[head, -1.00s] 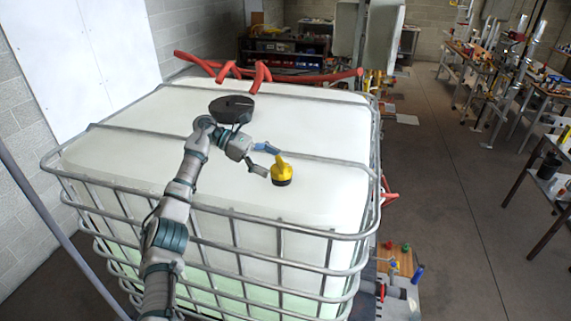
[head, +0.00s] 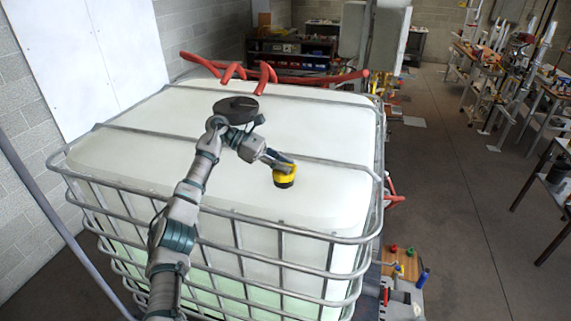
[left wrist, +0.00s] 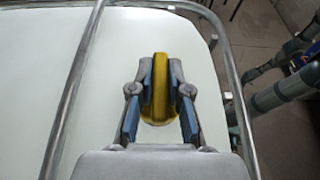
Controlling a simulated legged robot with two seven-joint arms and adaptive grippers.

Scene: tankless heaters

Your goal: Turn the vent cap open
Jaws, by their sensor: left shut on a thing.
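The yellow vent cap (head: 284,178) with a dark base sits on the white top of the caged tank, toward its front right. In the left wrist view the yellow cap (left wrist: 160,92) shows as an upright ridge between the blue finger pads. My left gripper (head: 278,164) is shut on the cap, one finger on each side of the ridge. The left gripper (left wrist: 160,88) hides part of the cap in the head view. My right gripper is in neither view.
The white tank (head: 190,165) has a metal cage and bars across its top. A black round lid (head: 236,106) is behind my wrist. Red pipes (head: 300,78) run along the back edge. A small table with coloured parts (head: 408,262) stands at the front right.

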